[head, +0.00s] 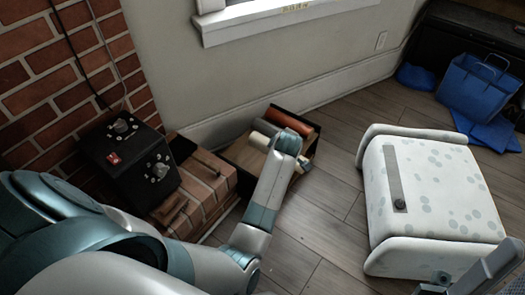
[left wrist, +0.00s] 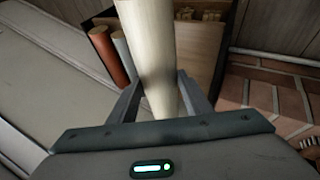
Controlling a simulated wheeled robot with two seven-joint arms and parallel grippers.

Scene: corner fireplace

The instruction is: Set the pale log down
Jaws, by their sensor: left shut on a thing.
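The pale log (left wrist: 147,40) is a smooth, cream-coloured cylinder between the fingers of my left gripper (left wrist: 161,88), which is shut on it. In the head view the log's pale end (head: 258,140) shows over the log box, left of my left gripper (head: 298,163). The gripper's wrist covers part of the log there. The open box (head: 314,150) stands on the floor; whether the log touches it I cannot tell. Part of my right gripper (head: 472,276) shows at the lower right edge, cut off by the frame; its opening is unclear.
In the box lie an orange-brown log (left wrist: 111,57), a grey log (left wrist: 122,46) and several small pieces. Left of it are a brick hearth (head: 222,186) and a black box with knobs (head: 126,152). A white spotted seat (head: 435,190) stands right. Floor between is clear.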

